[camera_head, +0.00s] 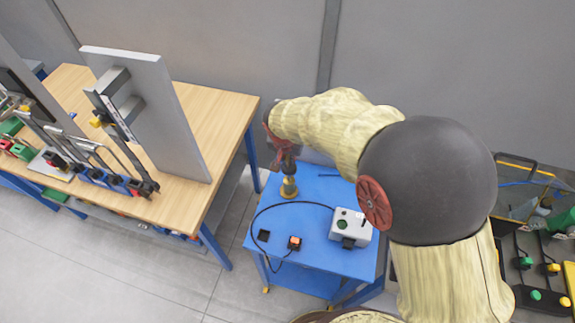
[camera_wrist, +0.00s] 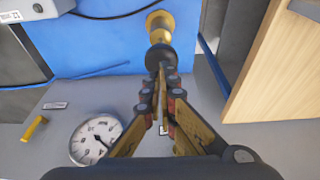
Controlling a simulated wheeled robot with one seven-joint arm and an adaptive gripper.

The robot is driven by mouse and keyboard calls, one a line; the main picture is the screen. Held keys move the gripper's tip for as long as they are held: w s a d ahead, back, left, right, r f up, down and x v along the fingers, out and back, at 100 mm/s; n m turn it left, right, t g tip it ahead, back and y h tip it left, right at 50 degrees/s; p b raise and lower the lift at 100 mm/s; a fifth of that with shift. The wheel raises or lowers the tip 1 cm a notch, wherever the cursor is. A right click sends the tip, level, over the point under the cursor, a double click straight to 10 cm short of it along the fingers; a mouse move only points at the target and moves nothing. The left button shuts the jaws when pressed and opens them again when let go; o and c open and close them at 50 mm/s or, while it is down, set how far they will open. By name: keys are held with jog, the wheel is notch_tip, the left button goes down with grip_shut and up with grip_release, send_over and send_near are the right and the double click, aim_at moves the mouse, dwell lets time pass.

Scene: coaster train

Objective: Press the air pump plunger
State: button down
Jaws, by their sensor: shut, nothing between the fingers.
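The air pump (camera_head: 289,188) stands upright on the blue cart top (camera_head: 325,190), near its back left corner. It has a brass-coloured body with a dark upper part. In the wrist view the pump (camera_wrist: 158,25) is at the top centre, with its brass base against the blue surface. My gripper (camera_head: 287,160) points down directly over the pump. In the wrist view my gripper (camera_wrist: 162,70) has its fingers together, with nothing between them, and its tips overlap the dark top of the pump. Whether the tips touch the plunger cannot be told.
A grey box with a green button (camera_head: 350,227), an orange button box (camera_head: 294,243), a black square (camera_head: 263,235) and a black cable (camera_head: 262,210) are on the cart. A wooden workbench (camera_head: 190,180) with tools stands left. A wall clock (camera_wrist: 95,140) shows in the wrist view.

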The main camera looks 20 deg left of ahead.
aim_at(289, 173)
jog(key=v, duration=0.7)
jog(key=shift+w+d+r, duration=0.1)
jog(key=shift+w, duration=0.05)
dwell(1.5)
